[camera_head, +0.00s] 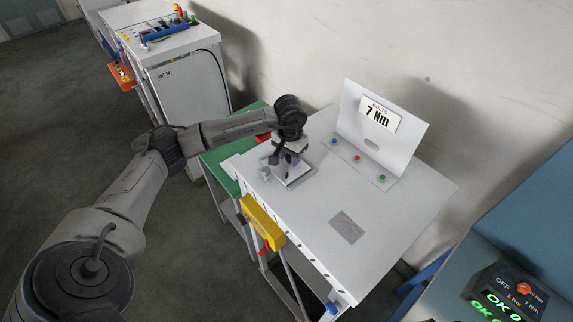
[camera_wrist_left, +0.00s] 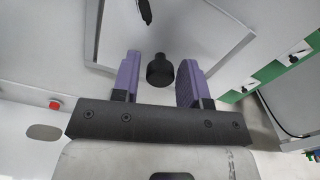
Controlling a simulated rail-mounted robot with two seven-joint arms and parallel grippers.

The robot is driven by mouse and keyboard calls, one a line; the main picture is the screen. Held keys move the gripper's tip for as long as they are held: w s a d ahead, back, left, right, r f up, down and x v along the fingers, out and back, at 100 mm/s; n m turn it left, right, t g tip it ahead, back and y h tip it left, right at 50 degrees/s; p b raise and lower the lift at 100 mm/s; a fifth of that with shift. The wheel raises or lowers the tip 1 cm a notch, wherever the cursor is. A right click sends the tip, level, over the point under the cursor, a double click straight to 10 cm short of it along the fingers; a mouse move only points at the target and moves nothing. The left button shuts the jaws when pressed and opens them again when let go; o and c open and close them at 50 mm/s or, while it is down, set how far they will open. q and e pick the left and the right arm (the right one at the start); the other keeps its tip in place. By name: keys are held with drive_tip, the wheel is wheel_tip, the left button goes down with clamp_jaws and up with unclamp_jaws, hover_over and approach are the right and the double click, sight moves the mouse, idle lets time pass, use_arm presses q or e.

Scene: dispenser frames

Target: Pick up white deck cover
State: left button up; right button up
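The white deck cover (camera_head: 297,178) appears to be the square white piece with a dark outline on the white table, toward its far left corner. My left gripper (camera_head: 287,158) is right over it and hides part of it. In the left wrist view the cover (camera_wrist_left: 200,28) fills the upper middle. There my left gripper (camera_wrist_left: 160,58) is open, with purple fingers on either side of a black knob (camera_wrist_left: 160,72). The knob appears clear of both fingers. I cannot tell how high the fingers are above the cover. My right gripper is not in view.
The white table (camera_head: 300,225) has a grey patch (camera_head: 347,227) and free room in front. An upright panel (camera_head: 385,125) marked "7 Nm" and a strip of coloured buttons (camera_head: 357,158) stand behind. A yellow box (camera_head: 262,222) hangs at the left edge. A green table (camera_head: 218,160) adjoins.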

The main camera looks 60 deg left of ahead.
use_arm(q)
clamp_jaws()
drive_tip(key=shift+r, duration=0.2)
